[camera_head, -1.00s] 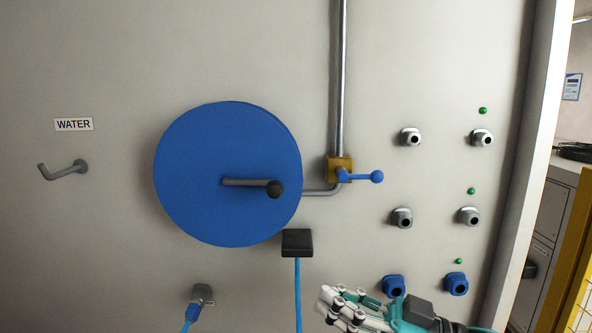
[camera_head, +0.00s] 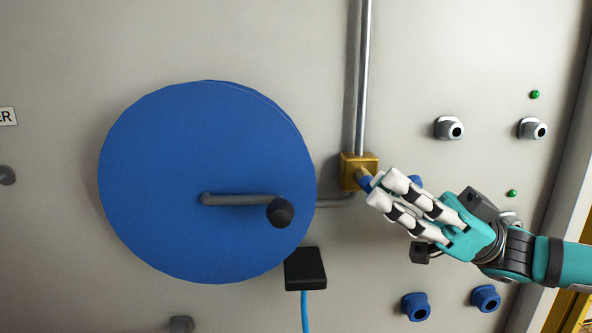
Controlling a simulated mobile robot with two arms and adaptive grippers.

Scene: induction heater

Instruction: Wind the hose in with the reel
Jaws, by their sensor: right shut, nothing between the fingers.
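The blue reel (camera_head: 170,150) is a large disc on the wall, left of centre. Its grey crank arm (camera_head: 235,199) points right and ends in a dark round knob (camera_head: 280,212). The blue hose (camera_head: 305,313) hangs from a black guide box (camera_head: 305,268) below the reel's right edge and leaves the picture. My right gripper (camera_head: 378,191) is shut and empty, right of the knob and apart from it. It covers most of the blue valve handle (camera_head: 415,181); I cannot tell whether it touches it. My left gripper is not in view.
A brass valve body (camera_head: 358,170) sits on a vertical metal pipe (camera_head: 363,80) beside the reel. Grey sockets (camera_head: 450,129) and blue sockets (camera_head: 416,306) stick out of the wall at right. The wall above the reel is clear.

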